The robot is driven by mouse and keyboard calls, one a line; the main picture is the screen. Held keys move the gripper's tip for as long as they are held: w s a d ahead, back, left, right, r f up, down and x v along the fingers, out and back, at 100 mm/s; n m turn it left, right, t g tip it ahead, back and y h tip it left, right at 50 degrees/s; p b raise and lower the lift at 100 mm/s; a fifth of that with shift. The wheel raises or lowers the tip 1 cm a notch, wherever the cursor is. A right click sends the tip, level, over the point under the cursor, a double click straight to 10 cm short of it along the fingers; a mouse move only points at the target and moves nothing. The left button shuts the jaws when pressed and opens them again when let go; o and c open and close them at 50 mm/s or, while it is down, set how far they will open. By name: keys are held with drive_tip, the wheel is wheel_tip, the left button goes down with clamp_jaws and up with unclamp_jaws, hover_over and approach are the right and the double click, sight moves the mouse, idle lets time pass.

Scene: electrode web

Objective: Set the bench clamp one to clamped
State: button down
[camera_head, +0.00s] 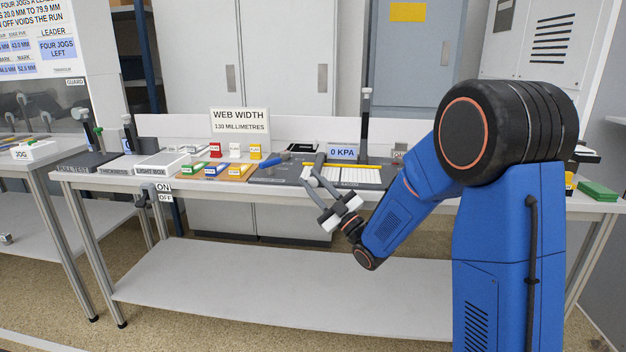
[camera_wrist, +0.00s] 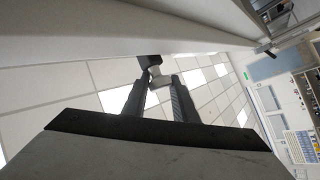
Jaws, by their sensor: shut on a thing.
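My gripper (camera_head: 315,178) reaches up to the front edge of the bench, beside the dark cutting plate (camera_head: 275,178). In the wrist view its two dark fingers (camera_wrist: 160,80) close around a small light-grey piece (camera_wrist: 160,72) with a dark block (camera_wrist: 148,60) at its end. I take this piece to be the handle of bench clamp one, but no readable label confirms it. In the head view a grey bar (camera_head: 319,161) rises from the plate just above my fingertips. My gripper hides part of the contact, and I cannot tell whether the clamp is clamped.
The bench (camera_head: 225,190) carries colored trays (camera_head: 238,170), a blue-handled tool (camera_head: 272,160), a light box (camera_head: 163,163) and a 0 KPA display (camera_head: 344,152). An ON/OFF switch (camera_head: 163,192) hangs at its front left. The lower shelf (camera_head: 270,285) is clear.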

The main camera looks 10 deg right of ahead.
drive_tip(key=shift+f, duration=0.45)
drive_tip(key=c, duration=1.5)
unclamp_jaws()
drive_tip(key=shift+a, duration=0.1)
drive_tip(key=shift+o, duration=0.2)
drive_tip(key=shift+r, duration=0.15)
drive_tip(key=shift+d, duration=0.2)
